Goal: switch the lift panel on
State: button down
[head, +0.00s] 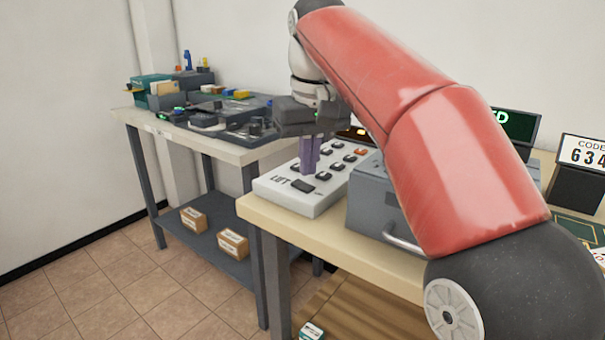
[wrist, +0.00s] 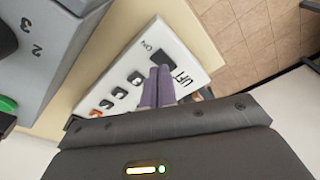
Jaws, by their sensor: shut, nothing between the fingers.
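The lift panel (head: 325,201) is a white sloped box on the near table, with "LIFT" lettering, rows of dark buttons and one orange button. Its wide black switch (head: 301,186) is at the front end near the lettering. In the wrist view, the panel (wrist: 118,98) shows the switch (wrist: 164,57) between "ON" and "LIFT". My gripper (head: 308,171) is shut and empty, with purple fingers pointing down over the panel. In the wrist view, the fingertips (wrist: 160,70) appear right beside the switch; whether they touch the panel is unclear. The fingers hide some buttons.
A grey metal box (head: 374,200) with a handle stands right beside the panel. A code display (head: 583,152) stands at the far right. Another table (head: 240,152) at the left holds dark trays and tools, with cartons (head: 232,243) on its shelf.

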aim_at(308, 188)
jog(key=shift+r, duration=2.45)
